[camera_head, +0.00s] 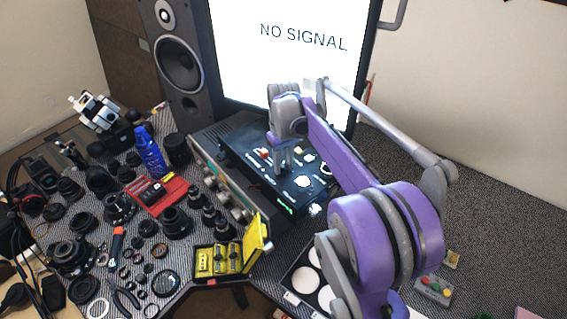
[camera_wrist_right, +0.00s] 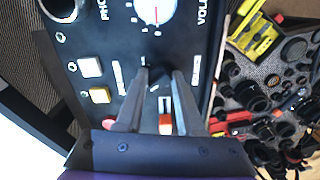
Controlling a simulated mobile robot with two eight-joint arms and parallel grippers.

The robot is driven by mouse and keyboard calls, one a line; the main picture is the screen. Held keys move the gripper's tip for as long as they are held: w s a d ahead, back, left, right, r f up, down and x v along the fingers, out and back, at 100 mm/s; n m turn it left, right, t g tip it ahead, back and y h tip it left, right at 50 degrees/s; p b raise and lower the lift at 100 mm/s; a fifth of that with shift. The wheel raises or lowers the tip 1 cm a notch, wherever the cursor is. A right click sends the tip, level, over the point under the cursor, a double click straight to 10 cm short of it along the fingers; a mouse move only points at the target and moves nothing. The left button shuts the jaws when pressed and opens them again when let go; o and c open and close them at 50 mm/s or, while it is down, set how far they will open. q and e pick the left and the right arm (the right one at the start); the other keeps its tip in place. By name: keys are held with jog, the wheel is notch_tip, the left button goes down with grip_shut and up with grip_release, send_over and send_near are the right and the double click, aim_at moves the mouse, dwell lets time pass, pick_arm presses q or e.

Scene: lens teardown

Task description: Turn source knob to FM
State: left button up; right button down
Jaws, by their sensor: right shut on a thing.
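A black control box (camera_head: 246,158) with a labelled panel sits in front of the monitor. My right gripper (camera_head: 283,168) reaches down onto this panel. In the right wrist view, my right gripper (camera_wrist_right: 160,75) has its fingertips at a small dark knob (camera_wrist_right: 157,80) on the panel and is shut on it. The fingers partly hide the knob, and I cannot read its setting or label. A large white knob (camera_wrist_right: 155,9) beside the "VOLU" lettering is at the top. An orange and white switch (camera_wrist_right: 166,121) shows between the fingers. My left gripper is out of view.
A silver-fronted unit (camera_head: 222,183) with several knobs stands left of the box. A speaker (camera_head: 178,55) and the "NO SIGNAL" monitor (camera_head: 300,75) stand behind. Many lens parts, a red case (camera_head: 150,205) and a yellow case (camera_head: 257,238) crowd the left.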

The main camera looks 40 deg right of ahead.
aim_at(283, 165)
jog(key=shift+n, duration=0.4)
jog(key=c, duration=0.5)
grip_release()
jog(key=shift+r, duration=0.15)
notch_tip(283, 165, up, 11)
jog(key=shift+f+p, duration=0.2)
jog(key=shift+p, duration=0.15)
jog(key=shift+a, duration=0.1)
